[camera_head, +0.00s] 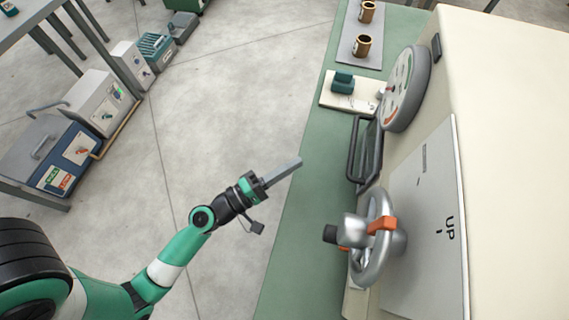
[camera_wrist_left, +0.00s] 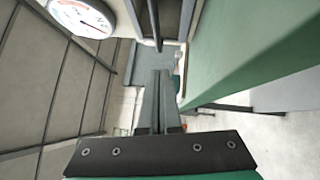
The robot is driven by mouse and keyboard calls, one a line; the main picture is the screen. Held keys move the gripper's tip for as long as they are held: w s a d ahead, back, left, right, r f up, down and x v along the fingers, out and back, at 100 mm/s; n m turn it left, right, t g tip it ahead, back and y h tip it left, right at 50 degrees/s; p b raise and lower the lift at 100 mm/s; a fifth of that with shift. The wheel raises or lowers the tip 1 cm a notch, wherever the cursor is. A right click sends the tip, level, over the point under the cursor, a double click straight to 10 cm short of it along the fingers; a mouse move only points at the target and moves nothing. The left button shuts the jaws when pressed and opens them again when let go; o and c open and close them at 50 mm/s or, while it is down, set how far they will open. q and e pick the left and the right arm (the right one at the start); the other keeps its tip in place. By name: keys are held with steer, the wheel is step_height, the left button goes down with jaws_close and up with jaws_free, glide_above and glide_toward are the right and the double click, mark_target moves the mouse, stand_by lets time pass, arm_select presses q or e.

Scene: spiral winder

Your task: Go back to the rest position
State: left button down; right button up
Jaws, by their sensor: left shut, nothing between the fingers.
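My left gripper (camera_head: 290,168) is shut and empty in the head view. It is held in the air over the left edge of the green bench, to the left of the grey handwheel (camera_head: 371,240) and apart from it. The handwheel has a dark knob and an orange clip on its rim. In the left wrist view the two fingers (camera_wrist_left: 155,95) lie together with nothing between them. My right gripper is not in either view.
The green bench (camera_head: 307,190) carries a cream machine (camera_head: 505,130) with a round dial (camera_head: 404,88) and a dark handle frame (camera_head: 362,150). A cream block with a green part (camera_head: 343,85) and two brass cups lie further back. Open floor (camera_head: 240,90) is left of the bench.

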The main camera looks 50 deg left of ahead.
arm_select(q)
steer(key=shift+s+a, duration=0.15)
steer(key=shift+s, duration=0.6)
